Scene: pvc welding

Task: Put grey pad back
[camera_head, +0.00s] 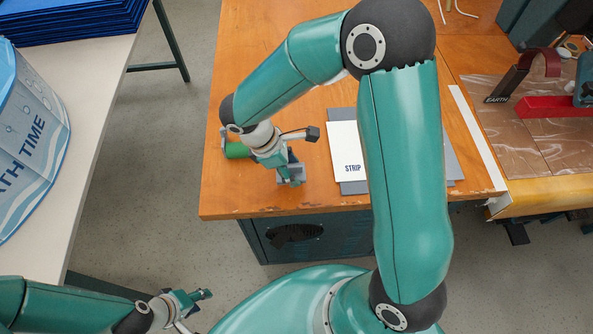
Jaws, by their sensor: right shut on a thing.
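My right gripper (288,171) is over the wooden workbench near its front edge. It is shut on a small grey pad (292,180), which the fingers partly cover. I cannot tell whether the pad touches the bench top. My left gripper (196,309) is low at the bottom left, over the floor beside the white table. Its fingers look spread, with nothing between them.
A white sheet marked STRIP (346,155) lies on a larger grey board (355,187), partly hidden by my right arm. A green cylinder (237,150) lies left of my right gripper. The white table (95,110) holds a printed bag (30,140) and blue stack (70,20).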

